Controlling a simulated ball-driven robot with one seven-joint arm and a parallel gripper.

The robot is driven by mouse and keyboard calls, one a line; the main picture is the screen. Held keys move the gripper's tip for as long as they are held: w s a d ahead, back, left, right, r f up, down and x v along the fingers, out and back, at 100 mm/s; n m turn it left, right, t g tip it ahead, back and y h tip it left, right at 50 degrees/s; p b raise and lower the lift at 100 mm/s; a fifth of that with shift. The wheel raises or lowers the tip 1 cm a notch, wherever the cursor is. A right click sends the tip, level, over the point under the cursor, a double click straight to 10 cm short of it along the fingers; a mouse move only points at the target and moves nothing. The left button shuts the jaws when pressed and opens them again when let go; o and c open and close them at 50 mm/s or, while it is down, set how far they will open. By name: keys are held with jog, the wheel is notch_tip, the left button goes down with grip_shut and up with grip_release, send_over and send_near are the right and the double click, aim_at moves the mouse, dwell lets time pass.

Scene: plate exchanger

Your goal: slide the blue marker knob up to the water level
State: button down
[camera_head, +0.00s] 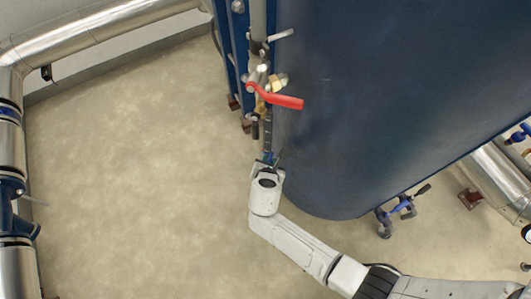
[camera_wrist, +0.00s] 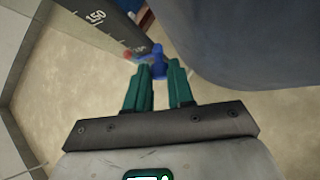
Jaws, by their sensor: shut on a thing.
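The blue marker knob (camera_wrist: 157,52) sits at the edge of a dark scale strip (camera_wrist: 100,24) marked 150, in the wrist view. My gripper (camera_wrist: 159,68) has its two green fingers on either side of the knob, shut on it, with a narrow gap between them. In the head view my gripper (camera_head: 268,160) is at the lower end of the gauge, beside the big blue tank; the knob is too small to make out there. The water level cannot be made out in either view.
The large dark blue tank (camera_head: 380,90) stands close on the right of the gauge. A red valve lever (camera_head: 275,97) sticks out above my gripper. A small red part (camera_wrist: 127,54) is left of the knob. Open floor (camera_head: 130,170) lies to the left.

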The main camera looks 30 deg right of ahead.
jog(key=shift+r, duration=0.25)
jog(key=shift+r+p, duration=0.25)
jog(key=shift+p, duration=0.25)
jog(key=c, duration=0.9)
grip_release()
jog(key=p+v, duration=0.3)
jog(key=v, duration=0.7)
jog(key=shift+s+a+r, duration=0.15)
jog(key=shift+s+r, duration=0.1)
jog(key=shift+s, duration=0.05)
